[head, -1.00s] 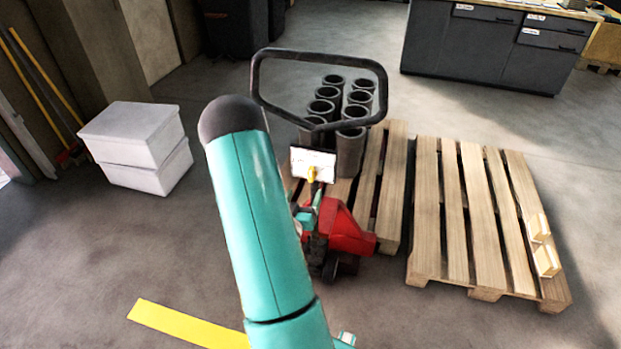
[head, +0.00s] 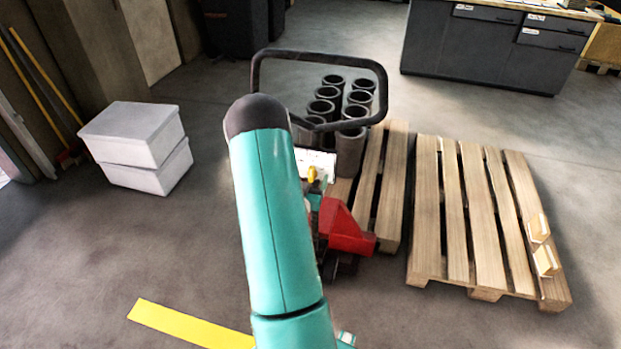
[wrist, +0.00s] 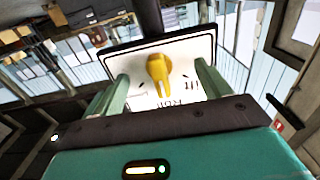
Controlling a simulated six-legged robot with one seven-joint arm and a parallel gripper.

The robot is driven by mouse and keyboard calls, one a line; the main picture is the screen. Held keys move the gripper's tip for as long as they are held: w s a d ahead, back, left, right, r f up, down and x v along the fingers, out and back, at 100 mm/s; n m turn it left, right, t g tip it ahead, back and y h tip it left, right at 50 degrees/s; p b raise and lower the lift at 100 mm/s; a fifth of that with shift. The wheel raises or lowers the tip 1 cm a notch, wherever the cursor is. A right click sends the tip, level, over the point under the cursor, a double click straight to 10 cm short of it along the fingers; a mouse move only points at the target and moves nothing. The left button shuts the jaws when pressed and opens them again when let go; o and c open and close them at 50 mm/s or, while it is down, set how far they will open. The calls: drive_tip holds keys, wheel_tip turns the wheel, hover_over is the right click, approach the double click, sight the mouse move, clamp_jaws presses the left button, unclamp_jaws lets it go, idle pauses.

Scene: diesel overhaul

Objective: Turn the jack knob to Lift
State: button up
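The yellow jack knob (wrist: 160,73) sits on a white label plate (wrist: 140,62) with a dark border in the wrist view. Its narrow end points down in that view, near a word that looks like "Roll"; letters ending in "ift" show to its right. My gripper (wrist: 161,78) is open, its two green fingers apart, one on each side of the knob, with gaps between. I cannot tell how far the fingertips are from the plate. In the head view the knob (head: 313,174) and part of the plate (head: 326,161) show right of my arm, which mostly hides the gripper.
The black handle loop (head: 384,95) rises above the red pallet jack (head: 345,232). Dark cylinder liners (head: 351,150) stand on a wooden pallet (head: 393,190) behind it. An emptier pallet (head: 480,220) lies to the right. White boxes (head: 135,140) stand left; floor between is clear.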

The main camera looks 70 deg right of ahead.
drive_tip(key=c, duration=1.4)
drive_tip(key=n, duration=0.5)
drive_tip(key=shift+w+a, duration=0.1)
drive_tip(key=shift+w, duration=0.1)
drive_tip(key=shift+c, duration=0.2)
drive_tip(key=n, duration=0.4)
drive_tip(key=o, duration=1.5)
drive_tip(key=s+a, duration=0.1)
drive_tip(key=a, duration=0.5)
drive_tip(key=shift+a, duration=0.4)
